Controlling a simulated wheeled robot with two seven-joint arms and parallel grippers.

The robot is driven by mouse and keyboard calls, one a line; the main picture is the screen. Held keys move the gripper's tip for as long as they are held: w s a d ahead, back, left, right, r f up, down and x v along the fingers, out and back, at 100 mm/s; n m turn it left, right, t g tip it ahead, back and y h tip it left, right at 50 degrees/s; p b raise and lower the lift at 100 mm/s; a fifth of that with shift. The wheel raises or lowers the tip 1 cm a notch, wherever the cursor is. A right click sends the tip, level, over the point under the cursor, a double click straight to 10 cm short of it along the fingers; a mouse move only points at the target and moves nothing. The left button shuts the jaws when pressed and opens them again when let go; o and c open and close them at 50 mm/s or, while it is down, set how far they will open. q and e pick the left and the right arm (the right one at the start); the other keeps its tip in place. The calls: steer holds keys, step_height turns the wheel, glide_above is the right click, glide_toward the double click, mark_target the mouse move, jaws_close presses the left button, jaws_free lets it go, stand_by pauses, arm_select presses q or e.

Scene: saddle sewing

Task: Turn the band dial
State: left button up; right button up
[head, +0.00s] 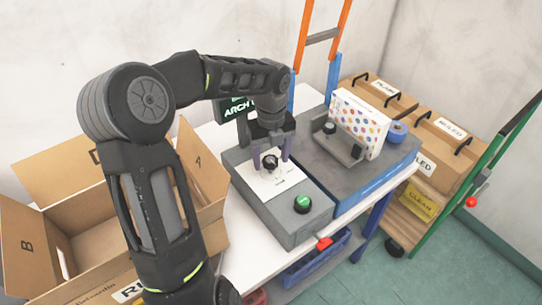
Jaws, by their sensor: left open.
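A small black dial (270,161) stands on a white plate (266,187) on top of the grey machine box, and I take it to be the band dial. My left gripper (271,157) points down over it, with one finger on each side of the dial. The fingers are apart, and whether they touch the dial is too small to tell. The markings on the plate are too small to read. My right gripper is not in view.
A green button (302,203) sits on the machine box (285,225), near the front. A dotted white box (360,122) and a blue roll (397,131) stand to the right.

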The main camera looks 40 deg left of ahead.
arm_select(q)
steer(key=shift+c, duration=0.3)
jaws_close()
stand_by(0.3)
